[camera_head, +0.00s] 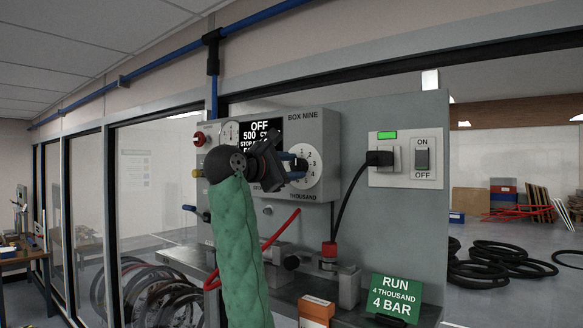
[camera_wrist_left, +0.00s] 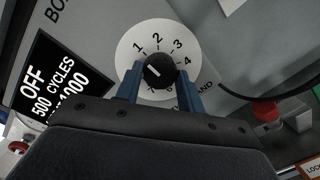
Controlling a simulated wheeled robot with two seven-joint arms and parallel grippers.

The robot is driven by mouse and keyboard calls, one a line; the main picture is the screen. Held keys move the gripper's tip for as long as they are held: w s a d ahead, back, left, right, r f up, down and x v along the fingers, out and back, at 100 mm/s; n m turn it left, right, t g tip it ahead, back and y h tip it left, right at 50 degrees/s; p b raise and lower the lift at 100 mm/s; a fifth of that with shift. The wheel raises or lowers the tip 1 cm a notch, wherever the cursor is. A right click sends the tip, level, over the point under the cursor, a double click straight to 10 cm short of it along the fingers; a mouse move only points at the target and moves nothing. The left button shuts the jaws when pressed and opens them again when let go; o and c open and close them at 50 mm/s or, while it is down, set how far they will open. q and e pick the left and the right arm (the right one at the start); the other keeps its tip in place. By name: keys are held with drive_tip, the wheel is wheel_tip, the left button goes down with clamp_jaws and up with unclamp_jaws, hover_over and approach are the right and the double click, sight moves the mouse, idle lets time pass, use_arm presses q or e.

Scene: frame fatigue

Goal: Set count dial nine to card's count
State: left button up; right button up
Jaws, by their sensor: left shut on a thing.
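Box nine (camera_head: 318,125) is a grey panel box with a white count dial (camera_head: 312,179) marked "THOUSAND" at its right. My left gripper (camera_head: 298,168) reaches the dial from the left. In the left wrist view its blue fingers stand on both sides of the black knob (camera_wrist_left: 159,71), shut on it. Numbers 1, 2, 3 and 4 show around the knob; the lower ones are partly hidden by the fingers. A pale mark on the knob points toward the 1 side. The green card (camera_head: 392,298) reads "RUN 4 THOUSAND 4 BAR". My right gripper is out of view.
The display (camera_head: 262,130) reads OFF and 500 cycles, partly covered by my gripper in the head view. An ON/OFF switch (camera_head: 422,155) and a plugged black cable (camera_head: 349,200) are right of the box. A red-handled lever (camera_head: 281,229) sticks up below it.

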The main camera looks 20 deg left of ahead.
use_arm(q)
drive_tip(key=shift+f, duration=0.1)
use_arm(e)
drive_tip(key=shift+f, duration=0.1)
